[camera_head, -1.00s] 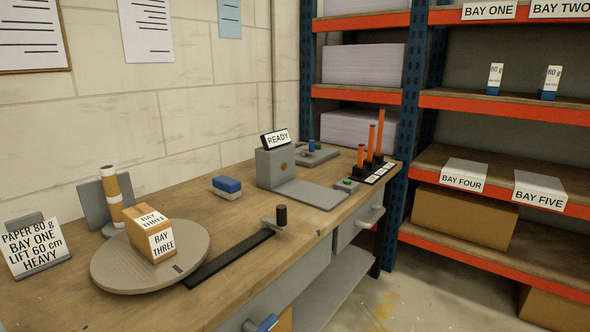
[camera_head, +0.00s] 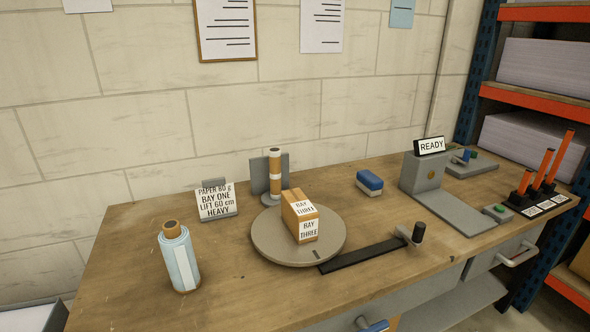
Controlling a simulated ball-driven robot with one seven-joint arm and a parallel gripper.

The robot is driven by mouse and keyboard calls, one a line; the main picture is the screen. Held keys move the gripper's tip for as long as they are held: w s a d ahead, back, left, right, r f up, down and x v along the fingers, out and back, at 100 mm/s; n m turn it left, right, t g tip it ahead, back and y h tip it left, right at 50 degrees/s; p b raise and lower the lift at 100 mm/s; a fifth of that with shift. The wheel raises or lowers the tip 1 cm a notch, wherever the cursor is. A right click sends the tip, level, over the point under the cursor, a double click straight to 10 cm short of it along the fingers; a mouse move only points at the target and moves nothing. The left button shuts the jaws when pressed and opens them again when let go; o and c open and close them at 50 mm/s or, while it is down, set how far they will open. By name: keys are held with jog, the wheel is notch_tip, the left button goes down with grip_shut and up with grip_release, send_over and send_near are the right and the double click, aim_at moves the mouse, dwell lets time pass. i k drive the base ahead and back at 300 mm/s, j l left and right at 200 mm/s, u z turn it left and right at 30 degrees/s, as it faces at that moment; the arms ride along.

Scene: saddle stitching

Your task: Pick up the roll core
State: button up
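Two upright rolls stand on the wooden bench. A brown tube with pale bands (camera_head: 275,174) stands against a grey upright plate behind the round turntable. A pale blue wrapped roll (camera_head: 180,262) with a brown core showing at its top and bottom stands alone near the bench's left end. No label marks either one as the roll core, so I cannot tell which it is. Both are upright and clear of any gripper. My gripper is not in view.
A brown box labelled BAY THREE (camera_head: 299,218) sits on the grey turntable (camera_head: 265,240), with a black bar and knob (camera_head: 418,233) to its right. A sign (camera_head: 216,201) stands between the rolls. The bench front left (camera_head: 120,300) is clear.

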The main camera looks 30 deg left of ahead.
aim_at(274, 152)
jog(key=i+j, duration=0.15)
jog(key=i, duration=0.5)
jog(key=i+u, duration=0.2)
jog(key=u, duration=0.15)
jog(key=i+u, duration=0.2)
jog(key=u, duration=0.15)
jog(key=i+l+u, duration=0.1)
jog(key=i+u, duration=0.15)
jog(key=u, duration=0.15)
